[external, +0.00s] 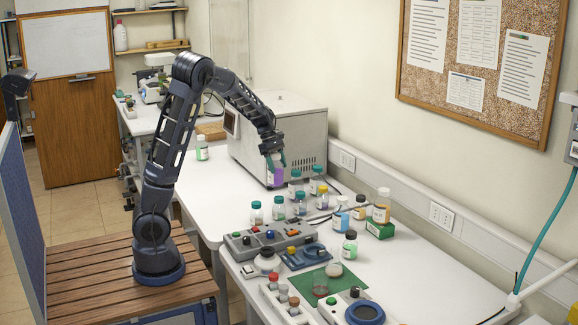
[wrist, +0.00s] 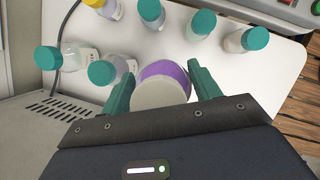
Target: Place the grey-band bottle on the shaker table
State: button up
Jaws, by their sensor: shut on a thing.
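My gripper (external: 275,160) is shut on a bottle with a purple body and a whitish-grey top (external: 274,176), held above the white bench near the box-shaped instrument. In the wrist view the bottle's pale round top (wrist: 160,94) and purple side sit between the two green fingers. I cannot make out a grey band on it. A low blue-grey flat device (external: 306,257) and a round dark-blue plate on a pale base (external: 365,313) are on the front bench; I cannot tell which is the shaker table.
Several teal-capped bottles (external: 256,213) stand below and right of my gripper. A white instrument (external: 290,140) with a vented side is close behind it. A grey control box with knobs (external: 268,238), a green mat (external: 330,282) and an orange bottle (external: 382,206) crowd the front bench. Its right part is clear.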

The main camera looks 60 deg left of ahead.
aim_at(278, 186)
notch_tip(278, 186, down, 10)
jog(key=shift+f, duration=0.1)
dwell(0.4)
jog(key=shift+f, duration=0.15)
jog(key=o, duration=1.3)
jog(key=shift+c, duration=0.2)
